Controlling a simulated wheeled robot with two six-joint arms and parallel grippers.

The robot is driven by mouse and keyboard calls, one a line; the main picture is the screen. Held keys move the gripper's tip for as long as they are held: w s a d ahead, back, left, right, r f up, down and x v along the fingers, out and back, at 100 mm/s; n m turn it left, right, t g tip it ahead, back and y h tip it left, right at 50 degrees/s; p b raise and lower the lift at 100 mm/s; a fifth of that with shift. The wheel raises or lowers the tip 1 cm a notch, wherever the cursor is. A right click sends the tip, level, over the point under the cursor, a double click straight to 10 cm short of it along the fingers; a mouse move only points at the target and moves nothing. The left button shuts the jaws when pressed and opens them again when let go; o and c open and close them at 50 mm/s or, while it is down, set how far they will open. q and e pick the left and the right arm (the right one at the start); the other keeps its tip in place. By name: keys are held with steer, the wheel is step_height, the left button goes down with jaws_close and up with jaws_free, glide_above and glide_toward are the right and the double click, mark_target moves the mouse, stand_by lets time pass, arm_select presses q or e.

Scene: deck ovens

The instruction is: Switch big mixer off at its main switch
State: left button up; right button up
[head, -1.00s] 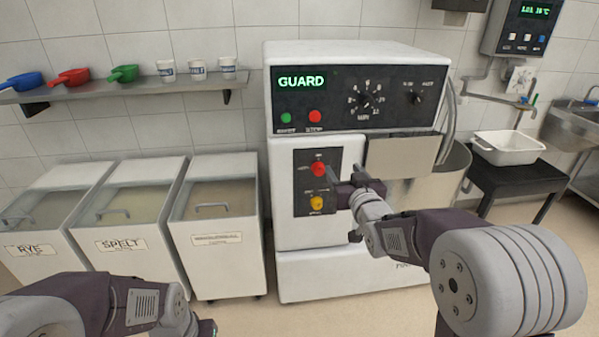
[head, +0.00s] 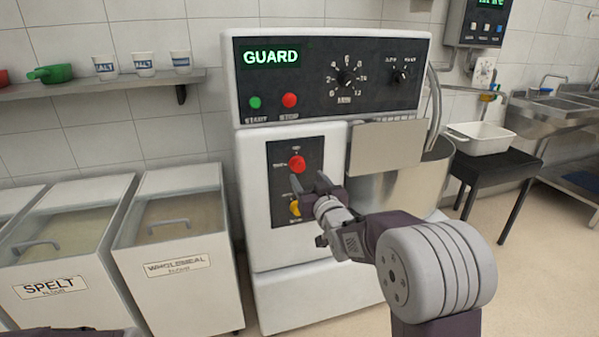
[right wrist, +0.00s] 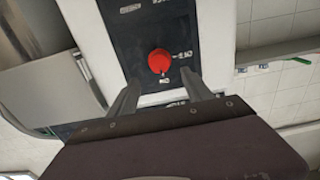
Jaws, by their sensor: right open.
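The big mixer (head: 290,245) is a white cabinet with a dark upper panel whose display reads GUARD. On a lower dark panel (head: 283,230) are a red rotary knob (head: 297,164) and, below it, a yellow knob (head: 294,208). The red knob also shows in the right wrist view (right wrist: 159,61), with small lettering around it that I cannot read. My right gripper (head: 309,180) is open and empty, just below and right of the red knob. In the wrist view its fingers (right wrist: 160,78) point at the knob, one to each side; contact cannot be told. My left gripper is out of view.
A grey guard plate (head: 386,147) and the steel bowl (head: 410,190) stand right of the switch panel. Flour bins (head: 175,285) stand to the left under a shelf (head: 120,88). A black stand (head: 510,165) holds a white tub (head: 480,138) at the right.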

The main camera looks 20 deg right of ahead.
mark_target(298, 168)
steer(key=w+b, duration=0.1)
steer(key=w, duration=0.7)
steer(key=shift+a, duration=0.15)
jaws_close()
steer(key=shift+f, duration=0.1)
steer(key=n+b, duration=0.2)
steer(key=n, duration=0.3)
steer(key=shift+a+f, duration=0.1)
steer(key=n+b, duration=0.3)
steer(key=n, duration=0.1)
steer(key=shift+f, duration=0.1)
steer(key=n+b, duration=0.3)
steer(key=n, duration=0.2)
steer(key=shift+a+f+n+b, duration=0.1)
steer(key=shift+n+b, duration=0.25)
steer(key=shift+n, duration=0.05)
steer(key=shift+n+b, duration=1.1)
steer(key=shift+n, duration=0.4)
